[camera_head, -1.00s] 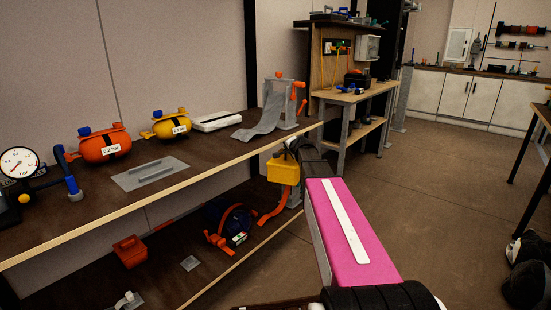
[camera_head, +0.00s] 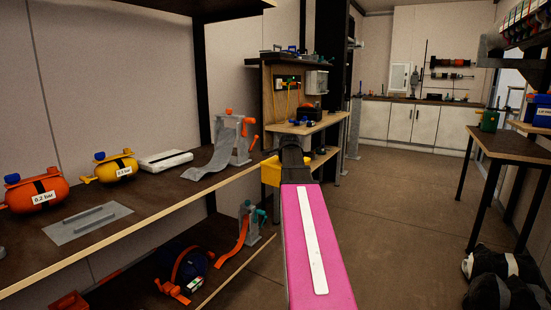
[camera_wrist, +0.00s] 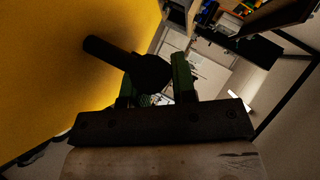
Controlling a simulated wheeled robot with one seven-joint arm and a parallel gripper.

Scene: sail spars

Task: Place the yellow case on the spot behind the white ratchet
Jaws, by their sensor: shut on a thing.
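The yellow case (camera_head: 271,171) hangs at the end of my arm, partly hidden by my wrist in the head view. In the wrist view the case (camera_wrist: 60,70) fills the left side, and my gripper (camera_wrist: 156,82) is shut on its dark handle (camera_wrist: 108,50). The likely white ratchet (camera_head: 235,138), a pale grey stand with a pale strap and orange levers, stands on the upper shelf, left of and above the case. A second ratchet (camera_head: 247,222) with an orange strap and teal lever stands on the lower shelf. The spot behind the white ratchet is not clearly visible.
The upper shelf (camera_head: 150,225) holds a white flat box (camera_head: 165,160), a yellow tank (camera_head: 116,167), an orange tank (camera_head: 36,193) and a grey plate (camera_head: 88,222). A workbench (camera_head: 312,124) stands behind.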

